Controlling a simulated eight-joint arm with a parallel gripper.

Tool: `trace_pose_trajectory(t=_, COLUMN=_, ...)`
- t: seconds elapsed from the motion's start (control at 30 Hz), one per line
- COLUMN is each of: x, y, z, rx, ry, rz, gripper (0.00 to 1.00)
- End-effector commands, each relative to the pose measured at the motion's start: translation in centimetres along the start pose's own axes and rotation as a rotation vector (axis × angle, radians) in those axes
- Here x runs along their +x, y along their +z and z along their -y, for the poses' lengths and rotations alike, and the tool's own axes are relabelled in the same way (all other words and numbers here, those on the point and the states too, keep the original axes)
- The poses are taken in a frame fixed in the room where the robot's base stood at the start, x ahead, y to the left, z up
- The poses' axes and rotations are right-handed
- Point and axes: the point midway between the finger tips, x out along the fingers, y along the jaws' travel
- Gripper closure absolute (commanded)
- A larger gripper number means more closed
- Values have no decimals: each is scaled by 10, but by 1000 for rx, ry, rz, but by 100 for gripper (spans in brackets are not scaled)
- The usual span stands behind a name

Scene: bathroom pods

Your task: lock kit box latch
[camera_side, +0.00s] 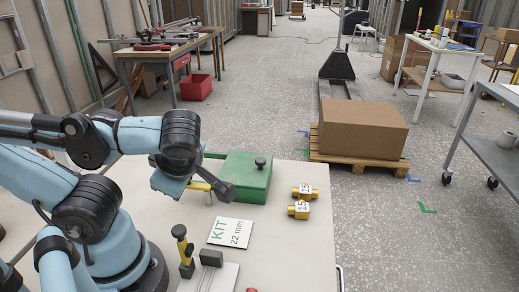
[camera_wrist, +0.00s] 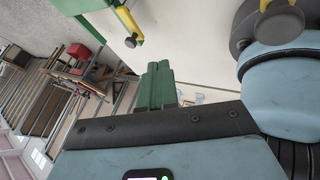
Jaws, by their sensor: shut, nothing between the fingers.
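The green kit box (camera_side: 251,179) sits on the pale table in the side view, with a dark knob on top. In the wrist view, green parts of the box (camera_wrist: 92,20) are at the top left edge. A yellow lever with a dark round tip, seemingly the latch (camera_wrist: 129,20), projects there. My gripper (camera_wrist: 160,66) is shut and empty. Its green fingers are together over the pale table, apart from the yellow lever in the picture. In the side view the wrist is at the box's left front side and hides part of it. I cannot tell whether the latch is locked.
A white KIT 22 mm card (camera_side: 231,233) lies in front of the box. Two yellow fittings (camera_side: 302,200) marked 15 are to its right. A yellow-handled clamp (camera_side: 182,244) stands at the front; a round-ended yellow handle (camera_wrist: 280,22) shows in the wrist view.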

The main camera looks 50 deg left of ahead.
Motion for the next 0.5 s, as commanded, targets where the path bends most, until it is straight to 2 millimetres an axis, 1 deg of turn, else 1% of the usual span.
trace_pose_trajectory(t=0.03, x=8, y=-1, z=0, rx=-6, ry=-2, rz=-2, gripper=100)
trace_pose_trajectory(t=0.2, x=36, y=-1, z=0, rx=-7, ry=-2, rz=-4, gripper=100)
trace_pose_trajectory(t=0.4, x=64, y=-1, z=0, rx=-5, ry=-2, rz=-3, gripper=100)
trace_pose_trajectory(t=0.5, x=74, y=0, z=0, rx=-4, ry=-1, rz=-2, gripper=100)
